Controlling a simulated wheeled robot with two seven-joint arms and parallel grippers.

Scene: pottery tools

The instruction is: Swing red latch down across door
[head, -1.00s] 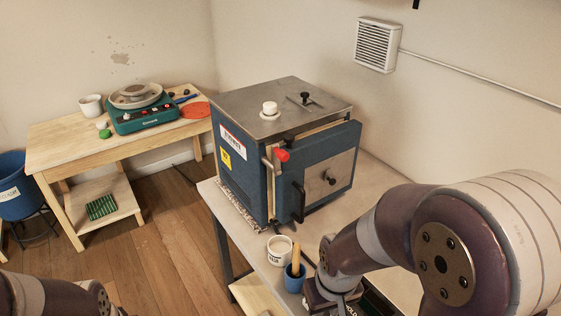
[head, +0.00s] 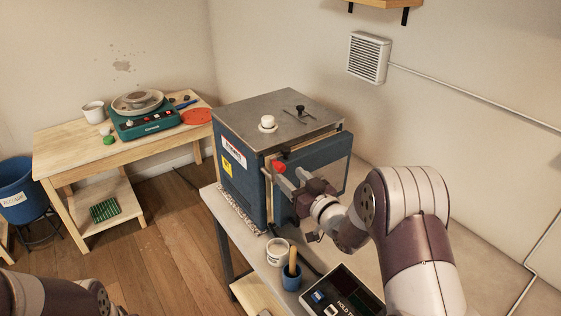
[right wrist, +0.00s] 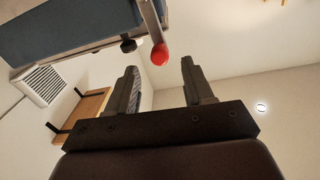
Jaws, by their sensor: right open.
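The red latch is a metal bar with a red tip (head: 279,167) at the upper left of the front of the blue kiln (head: 240,165). In the right wrist view the red tip (right wrist: 160,54) lies just beyond the fingertips, roughly in line with the gap between them. My right gripper (head: 291,184) is open and empty, close to the latch; I cannot tell whether it touches. My left gripper is not in view; only part of my left arm shows at lower left.
A white jar (head: 277,252) and a blue cup (head: 291,280) with a wooden-handled tool stand on the kiln table below my right arm. A control box (head: 340,295) lies at the front. A wooden table (head: 65,145) with a pottery wheel stands at left.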

